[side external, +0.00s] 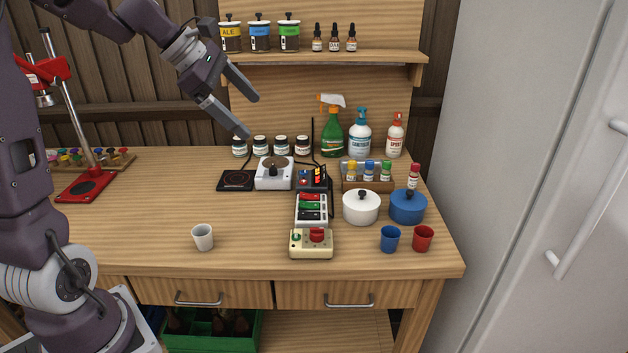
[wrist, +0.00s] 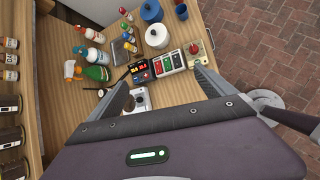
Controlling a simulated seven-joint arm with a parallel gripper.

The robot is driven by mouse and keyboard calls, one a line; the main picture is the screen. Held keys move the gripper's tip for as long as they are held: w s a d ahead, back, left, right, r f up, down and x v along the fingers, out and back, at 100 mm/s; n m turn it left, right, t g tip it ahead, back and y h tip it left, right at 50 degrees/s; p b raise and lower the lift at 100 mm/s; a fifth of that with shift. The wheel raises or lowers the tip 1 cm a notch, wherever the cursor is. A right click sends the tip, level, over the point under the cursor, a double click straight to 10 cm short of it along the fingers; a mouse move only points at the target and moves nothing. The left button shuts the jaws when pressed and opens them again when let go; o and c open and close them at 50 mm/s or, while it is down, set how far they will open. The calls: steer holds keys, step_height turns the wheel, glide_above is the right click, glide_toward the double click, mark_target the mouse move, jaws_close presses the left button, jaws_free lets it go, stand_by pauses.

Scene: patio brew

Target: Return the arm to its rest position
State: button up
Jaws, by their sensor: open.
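My gripper (side external: 250,116) is open and empty, raised above the back of the wooden table (side external: 140,220), left of the bottles and below the shelf's left end. Its two fingers are spread apart and point down to the right. In the wrist view, my gripper (wrist: 160,95) shows both fingers apart with nothing held between them. The silver hot plate (wrist: 138,101) shows between the fingers, some way beyond them.
A shelf (side external: 330,57) with canisters is close to my gripper. A green spray bottle (side external: 332,130) and other bottles stand at the back. A white pot (side external: 361,207), blue pot (side external: 408,206) and white cup (side external: 203,237) are on the table. The table's left middle is clear.

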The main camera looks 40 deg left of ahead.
steer(key=w+a+f+n+t, duration=0.1)
steer(key=w+a+n, duration=0.1)
steer(key=a+n, duration=0.3)
steer(key=w+a+f+n, duration=0.1)
steer(key=a+f+n, duration=0.1)
steer(key=a, duration=0.4)
steer(key=x, duration=0.9)
steer(key=shift+w+a+y, duration=0.25)
steer(key=shift+w+y, duration=0.05)
steer(key=shift+w, duration=0.1)
